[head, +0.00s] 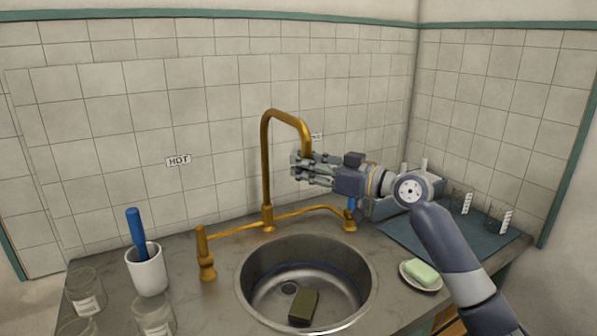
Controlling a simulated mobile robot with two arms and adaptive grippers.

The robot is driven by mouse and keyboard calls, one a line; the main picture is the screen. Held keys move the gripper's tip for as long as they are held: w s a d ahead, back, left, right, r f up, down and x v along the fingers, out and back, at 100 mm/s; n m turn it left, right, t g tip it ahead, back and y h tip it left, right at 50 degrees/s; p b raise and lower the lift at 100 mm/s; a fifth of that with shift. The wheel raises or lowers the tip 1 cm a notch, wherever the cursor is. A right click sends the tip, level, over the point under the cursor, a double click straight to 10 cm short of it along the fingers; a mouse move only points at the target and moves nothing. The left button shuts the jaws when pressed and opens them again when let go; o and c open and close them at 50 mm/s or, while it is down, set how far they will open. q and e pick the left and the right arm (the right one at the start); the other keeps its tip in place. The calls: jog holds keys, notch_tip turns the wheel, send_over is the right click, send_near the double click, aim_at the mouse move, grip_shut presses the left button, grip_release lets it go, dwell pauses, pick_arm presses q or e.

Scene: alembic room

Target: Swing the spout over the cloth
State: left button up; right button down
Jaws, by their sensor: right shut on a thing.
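The brass spout (267,165) rises from the middle of the tap behind the sink. It arches to the right and its outlet end comes down into my right gripper (301,170). My right gripper is shut on the spout near that end, and its fingers hide the tip. A dark olive block-like piece (303,307), perhaps a folded cloth or a sponge, lies in the sink. A flat blue-green cloth or mat (405,236) lies on the counter at the right; I cannot tell which is the cloth. My left gripper is not in view.
The round metal sink (246,296) is below the spout. Brass tap handles (205,253) flank it. A soap dish with green soap (422,273) is near my right arm. A white cup with a blue-handled tool (147,270) and glass beakers (85,290) stand left. Tiled walls are behind.

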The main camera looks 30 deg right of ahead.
jog(key=shift+d, duration=0.15)
jog(key=c, duration=1.4)
grip_release()
jog(key=shift+d+r, duration=0.1)
jog(key=shift+d, duration=0.05)
jog(key=shift+o, duration=0.4)
jog(key=shift+s+d, duration=0.2)
jog(key=shift+s, duration=0.05)
jog(key=shift+w+a, duration=0.1)
jog(key=shift+a, duration=0.05)
jog(key=v, duration=1.2)
